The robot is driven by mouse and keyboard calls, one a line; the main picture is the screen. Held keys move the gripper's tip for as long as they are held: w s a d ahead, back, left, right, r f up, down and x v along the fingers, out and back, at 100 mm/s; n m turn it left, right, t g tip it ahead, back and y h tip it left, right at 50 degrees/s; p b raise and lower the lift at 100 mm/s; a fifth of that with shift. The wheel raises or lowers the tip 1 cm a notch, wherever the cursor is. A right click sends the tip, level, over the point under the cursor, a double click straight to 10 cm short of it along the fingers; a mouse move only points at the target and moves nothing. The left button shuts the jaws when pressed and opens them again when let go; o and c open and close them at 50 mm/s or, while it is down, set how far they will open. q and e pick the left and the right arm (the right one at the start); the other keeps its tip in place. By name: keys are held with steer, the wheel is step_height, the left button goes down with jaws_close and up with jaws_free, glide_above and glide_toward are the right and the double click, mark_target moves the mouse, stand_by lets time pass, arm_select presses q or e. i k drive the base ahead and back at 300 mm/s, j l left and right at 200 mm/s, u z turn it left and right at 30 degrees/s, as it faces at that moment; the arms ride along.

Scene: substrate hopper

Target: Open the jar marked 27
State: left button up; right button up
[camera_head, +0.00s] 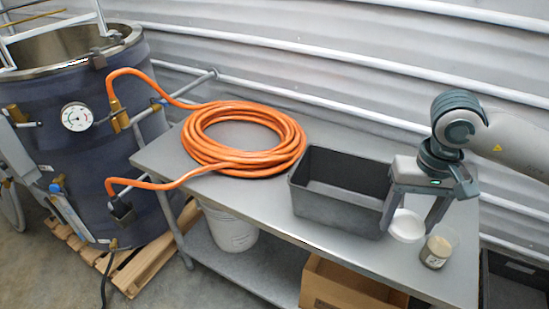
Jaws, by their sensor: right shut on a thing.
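A small clear jar (436,252) stands upright near the right front edge of the metal table. It holds pale material, and a dark mark on its front is too small to read for sure. No lid sits on its top. My right gripper (406,226) is shut on a round white lid (406,229), just left of and behind the jar. The lid is apart from the jar's mouth or nearly so; whether it touches the table is hard to tell. My left gripper is out of view.
A grey open bin (308,197) stands just left of the lid. A coiled orange hose (203,150) lies on the table (262,203) and runs to a dark drum (100,170) at the left. The table's front edge is close to the jar. A cardboard box (345,291) sits below.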

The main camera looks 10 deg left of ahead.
mark_target(444, 241)
steer(key=i+j+u, duration=0.15)
steer(key=u, duration=0.95)
steer(key=i+j+u, duration=0.1)
steer(key=i+u, duration=0.25)
steer(key=i+z, duration=0.1)
steer(key=z, duration=0.3)
steer(key=i+z, duration=0.15)
steer(key=z, duration=0.3)
steer(key=i+z, duration=0.15)
steer(key=z, duration=0.25)
steer(key=i+z, duration=0.1)
steer(key=z, duration=0.3)
